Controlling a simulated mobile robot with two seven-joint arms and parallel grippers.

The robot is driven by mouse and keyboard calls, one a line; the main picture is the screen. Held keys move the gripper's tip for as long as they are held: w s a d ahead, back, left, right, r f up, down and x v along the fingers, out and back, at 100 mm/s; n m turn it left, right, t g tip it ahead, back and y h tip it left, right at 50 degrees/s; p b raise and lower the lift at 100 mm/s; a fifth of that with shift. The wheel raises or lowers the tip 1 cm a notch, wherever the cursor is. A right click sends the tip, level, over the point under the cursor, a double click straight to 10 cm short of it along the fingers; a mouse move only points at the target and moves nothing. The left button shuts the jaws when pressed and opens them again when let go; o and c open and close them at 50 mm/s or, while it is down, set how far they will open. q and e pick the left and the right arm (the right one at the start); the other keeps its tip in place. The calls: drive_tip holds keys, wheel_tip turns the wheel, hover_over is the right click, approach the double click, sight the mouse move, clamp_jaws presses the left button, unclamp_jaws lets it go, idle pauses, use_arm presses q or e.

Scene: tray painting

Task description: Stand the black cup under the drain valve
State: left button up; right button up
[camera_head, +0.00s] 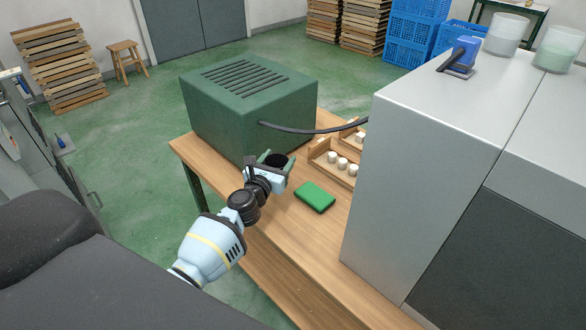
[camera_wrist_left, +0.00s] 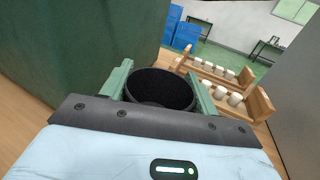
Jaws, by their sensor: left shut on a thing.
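The black cup (camera_head: 280,160) is between the fingers of my left gripper (camera_head: 275,163), close to the front face of a green slotted housing (camera_head: 250,100). In the left wrist view the cup (camera_wrist_left: 162,88) shows its open, dark mouth between the two green fingers of the left gripper (camera_wrist_left: 160,84), which is shut on it. The cup's lower part and base are hidden, so I cannot tell whether it touches the table. I cannot make out the drain valve in either view. My right gripper is not in view.
The wooden table (camera_head: 275,225) holds a green pad (camera_head: 315,197) right of the gripper and wooden racks with white pieces (camera_head: 342,163) behind it. A black hose (camera_head: 310,130) runs from the housing to the right. A tall grey cabinet (camera_head: 410,170) blocks the right side.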

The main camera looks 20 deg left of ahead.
use_arm(q)
drive_tip(key=shift+w+a, duration=0.2)
drive_tip(key=shift+a, duration=0.5)
drive_tip(key=s+d+r, duration=0.2)
drive_tip(key=s+d, duration=0.2)
drive_tip(key=s, duration=0.4)
drive_tip(key=s+d+r, duration=0.3)
drive_tip(key=s+d, duration=0.2)
drive_tip(key=s, duration=0.3)
drive_tip(key=s+d+r+h, duration=0.1)
drive_tip(key=s+d, duration=0.3)
drive_tip(key=s, duration=0.5)
drive_tip(key=shift+d+r+m, duration=0.15)
drive_tip(key=shift+r+m, duration=0.15)
drive_tip(key=shift+r, duration=0.6)
drive_tip(key=shift+s, duration=0.1)
